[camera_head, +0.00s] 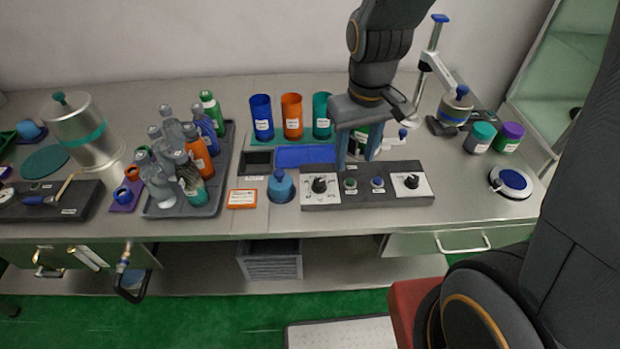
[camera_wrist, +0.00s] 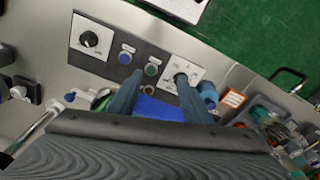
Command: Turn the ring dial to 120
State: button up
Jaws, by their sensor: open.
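A dark control panel (camera_head: 365,193) lies on the bench with two black knobs on white plates. The left knob (camera_head: 319,185) has printed marks around it; the right knob (camera_head: 411,181) sits on a plainer plate. I cannot read which is the ring dial. My gripper (camera_head: 356,163) is open and empty, pointing down over the back of the panel between the knobs. In the wrist view my gripper (camera_wrist: 159,76) has one blue-grey finger overlapping the marked knob (camera_wrist: 181,78) from this angle; contact cannot be told. The other knob (camera_wrist: 90,39) is clear of the fingers.
A green button (camera_head: 350,184) and a blue button (camera_head: 377,182) sit between the knobs. A blue lidded pot (camera_head: 281,186) stands left of the panel. Blue, orange (camera_head: 292,116) and teal cups stand behind. A round blue-topped device (camera_head: 511,183) is at right.

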aim_at(320, 181)
jog(key=w+a+n, duration=0.1)
jog(key=a, duration=0.1)
jog(key=w+a+f+n, duration=0.1)
jog(key=a, duration=0.1)
jog(key=w+a+f, duration=0.1)
jog(key=a, duration=0.1)
jog(key=shift+a+f+n+g, duration=0.15)
jog(key=shift+a+n+g, duration=0.05)
jog(key=shift+n+g, duration=0.2)
jog(key=shift+a+f, duration=0.25)
jog(key=shift+a, duration=0.05)
jog(key=shift+f+p, duration=0.8)
jog(key=shift+f, duration=2.95)
jog(key=c, duration=1.1)
